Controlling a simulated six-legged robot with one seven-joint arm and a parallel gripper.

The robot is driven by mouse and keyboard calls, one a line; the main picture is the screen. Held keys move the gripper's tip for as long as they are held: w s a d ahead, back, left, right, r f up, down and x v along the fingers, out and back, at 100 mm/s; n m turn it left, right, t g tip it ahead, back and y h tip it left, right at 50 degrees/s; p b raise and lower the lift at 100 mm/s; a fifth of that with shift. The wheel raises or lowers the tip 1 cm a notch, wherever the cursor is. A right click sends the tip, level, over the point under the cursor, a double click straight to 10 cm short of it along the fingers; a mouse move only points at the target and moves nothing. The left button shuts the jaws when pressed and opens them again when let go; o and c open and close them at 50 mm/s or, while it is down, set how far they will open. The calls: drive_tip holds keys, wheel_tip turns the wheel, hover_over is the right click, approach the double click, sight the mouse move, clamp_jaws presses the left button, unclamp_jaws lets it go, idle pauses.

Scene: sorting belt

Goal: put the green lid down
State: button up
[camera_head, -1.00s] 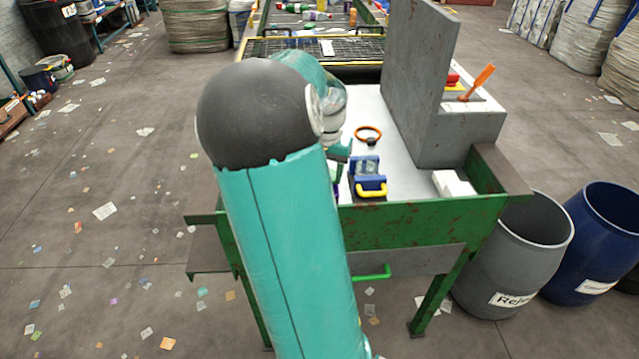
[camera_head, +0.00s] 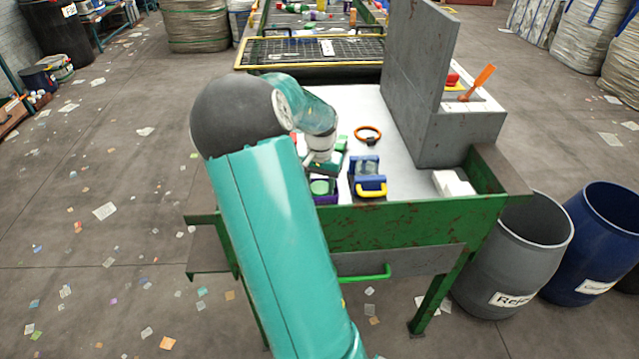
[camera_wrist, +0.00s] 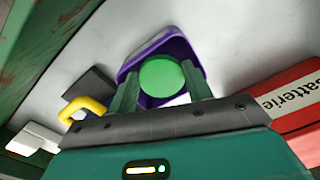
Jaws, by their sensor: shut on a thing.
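The green lid (camera_wrist: 161,76) is a round green disc between the two green fingers of my gripper (camera_wrist: 162,82) in the wrist view. My gripper is shut on it. A purple open container (camera_wrist: 134,68) shows behind and around the lid; I cannot tell whether they touch. In the head view the lid (camera_head: 319,187) appears over the purple container (camera_head: 327,200) near the table's front edge. My gripper (camera_head: 319,182) is just above there, its fingers partly hidden by the hand.
A grey upright panel (camera_head: 418,80) bounds the right side. A red box marked "Batterie" (camera_wrist: 293,103) is near my gripper.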

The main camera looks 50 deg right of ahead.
sight(320, 190)
drive_tip(key=shift+f, duration=0.25)
drive_tip(key=shift+f, duration=0.2)
drive_tip(key=o, duration=0.7)
drive_tip(key=shift+c, duration=0.2)
drive_tip(key=shift+r, duration=0.1)
wheel_tip(320, 190, up, 13)
